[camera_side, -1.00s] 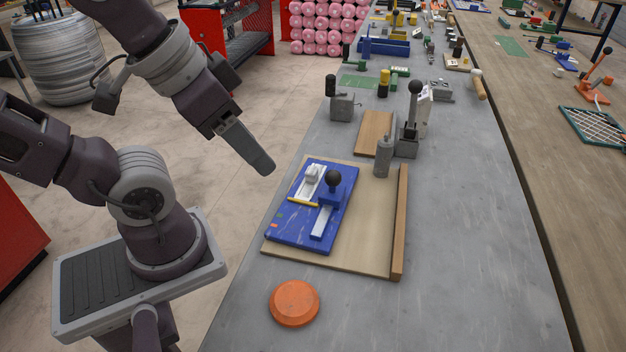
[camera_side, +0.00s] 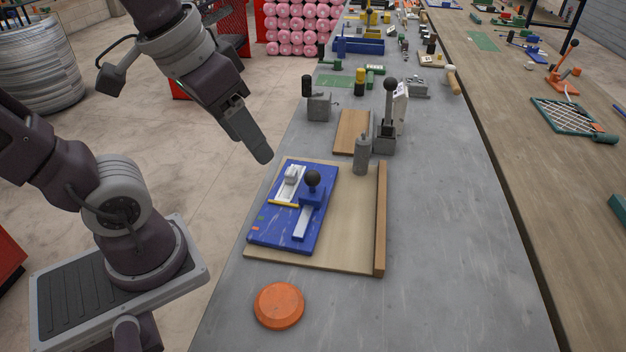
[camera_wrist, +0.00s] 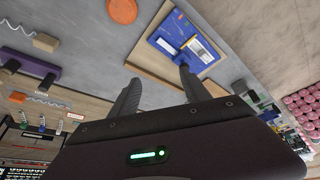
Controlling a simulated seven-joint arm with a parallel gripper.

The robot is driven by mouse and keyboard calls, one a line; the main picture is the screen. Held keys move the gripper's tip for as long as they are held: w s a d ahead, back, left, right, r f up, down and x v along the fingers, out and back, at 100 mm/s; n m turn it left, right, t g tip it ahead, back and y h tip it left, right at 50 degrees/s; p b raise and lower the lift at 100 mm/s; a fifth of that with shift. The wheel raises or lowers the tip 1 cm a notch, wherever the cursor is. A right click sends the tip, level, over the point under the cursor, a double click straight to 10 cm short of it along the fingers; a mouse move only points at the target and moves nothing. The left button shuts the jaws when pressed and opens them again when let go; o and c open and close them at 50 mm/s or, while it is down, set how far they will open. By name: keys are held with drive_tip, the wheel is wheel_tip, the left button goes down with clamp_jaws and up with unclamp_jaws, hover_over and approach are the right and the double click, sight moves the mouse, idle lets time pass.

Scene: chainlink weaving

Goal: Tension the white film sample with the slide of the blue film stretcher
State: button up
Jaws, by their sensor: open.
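The blue film stretcher (camera_side: 275,228) lies flat on a light wooden board (camera_side: 350,240). White parts (camera_side: 291,185), where the white film sample appears to be, sit at its far left, with a yellow bar (camera_side: 284,205) at their near end. The slide (camera_side: 312,194) is a blue block with a black ball knob, behind a pale rail (camera_side: 303,223). My gripper (camera_side: 262,156) is in the air left of the stretcher's far end, touching nothing. In the wrist view, my gripper's fingers (camera_wrist: 159,78) are apart and empty; the stretcher (camera_wrist: 172,30) shows beyond them, partly hidden by the right finger.
A wooden strip (camera_side: 380,218) edges the board's right side. A grey cylinder (camera_side: 362,155) stands at its far edge. An orange disc (camera_side: 279,305) lies nearer. Beyond are a wooden plank (camera_side: 352,132), a black-knobbed lever (camera_side: 388,115) and a grey block (camera_side: 319,106). The bench right of the board is clear.

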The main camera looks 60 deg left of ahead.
drive_tip(key=w+a+f+n+g, duration=0.2)
drive_tip(key=w+a+f+g, duration=0.1)
drive_tip(key=w, duration=0.6)
drive_tip(key=n+g+y, duration=0.2)
drive_tip(key=n+g, duration=0.1)
hover_over(314, 172)
drive_tip(key=d, duration=0.1)
drive_tip(key=f, duration=0.9)
drive_tip(key=shift+w+d+f, duration=0.1)
drive_tip(key=shift+w+f, duration=0.15)
drive_tip(key=shift+w, duration=0.05)
drive_tip(key=x, duration=0.7)
drive_tip(key=shift+w+f, duration=0.1)
drive_tip(key=shift+f, duration=0.1)
drive_tip(key=shift+c, duration=0.4)
clamp_jaws()
